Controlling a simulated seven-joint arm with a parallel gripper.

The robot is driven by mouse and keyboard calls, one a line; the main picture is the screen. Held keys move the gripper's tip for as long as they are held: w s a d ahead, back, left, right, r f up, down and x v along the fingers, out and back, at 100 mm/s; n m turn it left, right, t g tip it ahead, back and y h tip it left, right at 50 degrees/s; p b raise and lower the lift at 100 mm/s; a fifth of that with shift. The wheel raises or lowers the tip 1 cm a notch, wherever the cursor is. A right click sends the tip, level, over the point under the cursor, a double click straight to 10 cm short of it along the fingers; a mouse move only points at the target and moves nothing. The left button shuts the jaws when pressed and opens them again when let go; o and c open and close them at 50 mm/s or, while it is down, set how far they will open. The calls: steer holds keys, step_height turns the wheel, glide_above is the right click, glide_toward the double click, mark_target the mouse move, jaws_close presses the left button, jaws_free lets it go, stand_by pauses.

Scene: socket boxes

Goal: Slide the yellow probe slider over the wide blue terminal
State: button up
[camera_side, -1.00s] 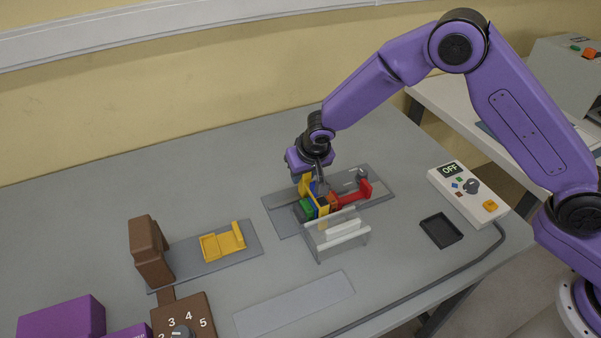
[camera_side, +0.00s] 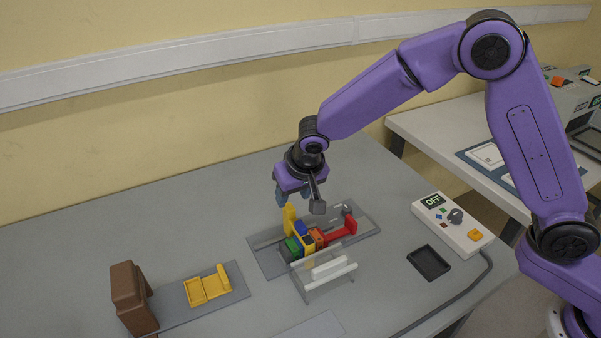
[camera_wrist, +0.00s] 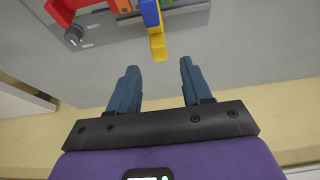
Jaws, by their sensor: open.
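A yellow upright tab (camera_side: 289,218) stands at the back of a cluster of coloured blocks on a grey plate (camera_side: 263,262). I take it for the probe slider's handle. It also shows in the wrist view (camera_wrist: 158,47), just ahead of my fingertips. A blue block (camera_side: 302,228), which also shows in the wrist view (camera_wrist: 150,13), is in the cluster beside the yellow part; whether it is the wide terminal I cannot tell. My gripper (camera_side: 288,197) is open and empty above and behind the tab, also seen in the wrist view (camera_wrist: 158,72), apart from it.
Green (camera_side: 293,246), orange (camera_side: 317,237) and red (camera_side: 340,231) parts crowd the cluster. A clear guard (camera_side: 318,282) stands in front. Another yellow piece (camera_side: 208,287) lies on a strip at left beside a brown block (camera_side: 132,298). A control box (camera_side: 452,225) reads OFF.

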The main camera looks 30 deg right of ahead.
steer(key=v, duration=0.8)
steer(key=s+d+n+g, duration=0.1)
steer(key=s+d+n, duration=0.3)
steer(key=s+d, duration=0.3)
steer(key=s+d+n+g, duration=0.2)
steer(key=s+d+n, duration=0.2)
steer(key=s+d, duration=0.4)
steer(key=s+d+n+g, duration=0.1)
steer(key=s+d+n, duration=0.3)
steer(key=s, duration=1.2)
steer(key=d, duration=0.3)
steer(key=shift+s+d+r+n, duration=0.2)
steer(key=shift+s+d+n, duration=0.05)
steer(key=shift+d+n, duration=0.1)
